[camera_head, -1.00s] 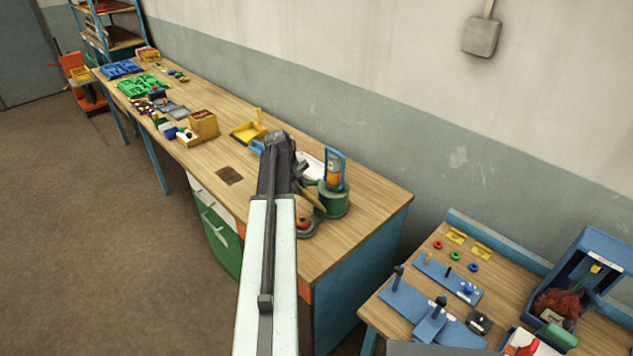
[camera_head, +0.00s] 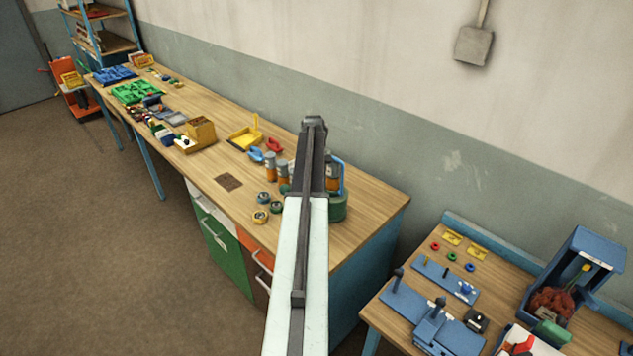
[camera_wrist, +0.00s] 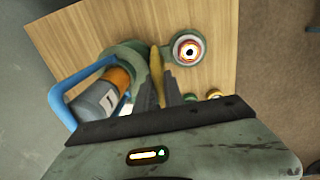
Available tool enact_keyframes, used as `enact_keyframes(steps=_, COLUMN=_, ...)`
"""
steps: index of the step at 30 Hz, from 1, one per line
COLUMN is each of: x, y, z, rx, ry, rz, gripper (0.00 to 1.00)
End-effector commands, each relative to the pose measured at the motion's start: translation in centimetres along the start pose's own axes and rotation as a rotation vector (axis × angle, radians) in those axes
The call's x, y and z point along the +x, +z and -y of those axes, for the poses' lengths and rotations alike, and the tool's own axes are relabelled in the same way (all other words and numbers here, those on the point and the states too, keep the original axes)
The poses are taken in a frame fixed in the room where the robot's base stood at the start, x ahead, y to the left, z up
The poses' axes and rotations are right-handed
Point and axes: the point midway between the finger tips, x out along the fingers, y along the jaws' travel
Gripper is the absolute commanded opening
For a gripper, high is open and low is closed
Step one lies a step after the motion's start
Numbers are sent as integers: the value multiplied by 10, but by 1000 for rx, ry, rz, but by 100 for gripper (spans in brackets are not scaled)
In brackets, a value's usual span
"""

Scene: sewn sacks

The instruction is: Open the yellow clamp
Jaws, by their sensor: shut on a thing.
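In the wrist view, a narrow yellow piece, which looks like the yellow clamp (camera_wrist: 156,62), stands between the fingers of my gripper (camera_wrist: 160,84). The gripper is shut on it. Its lower part is hidden by the fingers, so I cannot tell whether the clamp itself is open. To its left is a green round holder (camera_wrist: 128,50) with a blue handle (camera_wrist: 62,103) and a grey and orange bottle (camera_wrist: 97,100). In the head view my arm hides the gripper and the clamp.
A round canister (camera_wrist: 188,48) stands right of the clamp. In the head view, bottles (camera_head: 270,166) and small round cans (camera_head: 262,197) stand left of my arm, with the holder (camera_head: 338,206) to its right. A yellow tray (camera_head: 243,138) lies farther back. The bench's right end is clear.

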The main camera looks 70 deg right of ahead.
Motion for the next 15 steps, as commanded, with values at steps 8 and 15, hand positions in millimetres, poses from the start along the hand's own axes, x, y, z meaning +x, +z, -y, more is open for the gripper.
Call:
enact_keyframes(steps=8, x=0, y=-1, z=2, rx=-3, ry=0, rz=2, gripper=24)
enact_keyframes(steps=15, x=0, y=-2, z=2, rx=-4, ry=0, rz=-1, gripper=34)
